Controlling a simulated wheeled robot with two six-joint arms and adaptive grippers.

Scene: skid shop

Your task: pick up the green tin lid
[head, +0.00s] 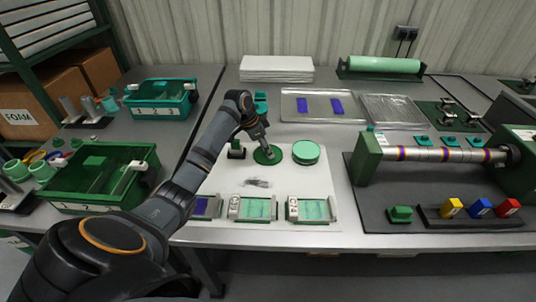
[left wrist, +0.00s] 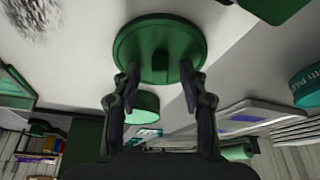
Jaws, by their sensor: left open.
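The green tin lid (head: 265,159) is a dark green disc lying on the white mat (head: 290,176). In the left wrist view the lid (left wrist: 160,32) shows a round knob-like part at its middle. My left gripper (head: 266,150) is over the lid in the head view. In the left wrist view the open left gripper (left wrist: 159,72) has its fingertips on either side of the knob, near the lid's rim; I cannot tell whether they touch it. A round green tin (head: 306,152) stands just right of the lid. My right gripper is not in view.
A small dark green block (head: 236,150) is left of the lid. Cards in metal holders (head: 254,208) line the mat's front edge. A metal tray (head: 322,106) lies behind, and a roller stand (head: 367,158) is at right.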

